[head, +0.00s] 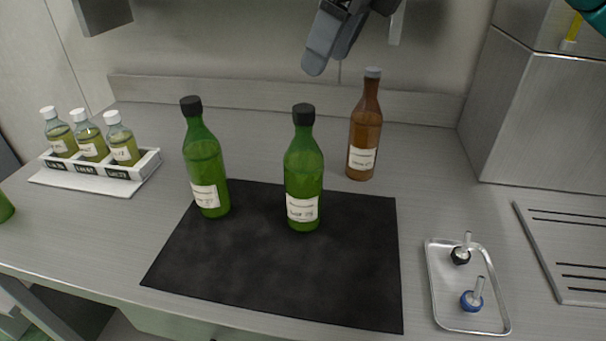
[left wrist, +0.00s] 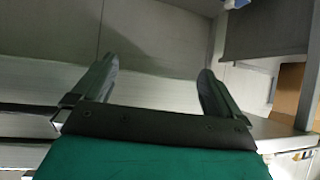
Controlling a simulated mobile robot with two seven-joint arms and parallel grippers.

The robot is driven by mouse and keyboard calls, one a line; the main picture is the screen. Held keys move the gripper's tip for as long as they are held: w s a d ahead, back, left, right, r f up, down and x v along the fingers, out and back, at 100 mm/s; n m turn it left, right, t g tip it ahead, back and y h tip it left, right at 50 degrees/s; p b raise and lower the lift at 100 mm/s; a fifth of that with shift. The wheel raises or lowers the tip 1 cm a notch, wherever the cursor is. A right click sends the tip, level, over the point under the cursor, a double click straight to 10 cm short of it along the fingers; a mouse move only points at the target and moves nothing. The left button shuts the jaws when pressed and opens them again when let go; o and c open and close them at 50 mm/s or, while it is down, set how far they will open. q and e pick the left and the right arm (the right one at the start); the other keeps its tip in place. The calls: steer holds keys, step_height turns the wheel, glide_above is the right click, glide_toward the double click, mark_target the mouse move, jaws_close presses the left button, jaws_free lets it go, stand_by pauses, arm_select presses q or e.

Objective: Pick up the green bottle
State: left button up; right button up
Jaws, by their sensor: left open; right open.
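Two green glass bottles with black caps and white labels stand upright on a black mat (head: 270,285). The left green bottle (head: 204,160) is at the mat's back left corner. The other green bottle (head: 303,172) stands near the middle of the mat's back part. My right gripper (head: 356,48) is at the top of the head view, open and empty, above the bottles in the picture and touching none. My left gripper (left wrist: 158,66) shows in the left wrist view with its fingers apart and nothing between them; no bottle is seen there.
A brown bottle (head: 365,130) stands behind the mat. A white rack (head: 148,165) with three small bottles is at left, a metal tray (head: 442,308) with two stoppers at right. A steel box (head: 545,120) stands back right. The mat's front is clear.

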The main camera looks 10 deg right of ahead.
mark_target(304, 107)
steer(key=x, duration=0.7)
steer(key=shift+f, duration=0.1)
steer(key=shift+w+d+p+x, duration=0.1)
steer(key=shift+w+p+x, duration=0.1)
steer(key=shift+x, duration=1.15)
steer(key=shift+w+d+p+x, duration=0.1)
steer(key=shift+d+p+x, duration=0.1)
steer(key=shift+x, duration=1.15)
steer(key=shift+s, duration=0.1)
steer(key=shift+c, duration=0.2)
steer(key=c, duration=1)
jaws_close()
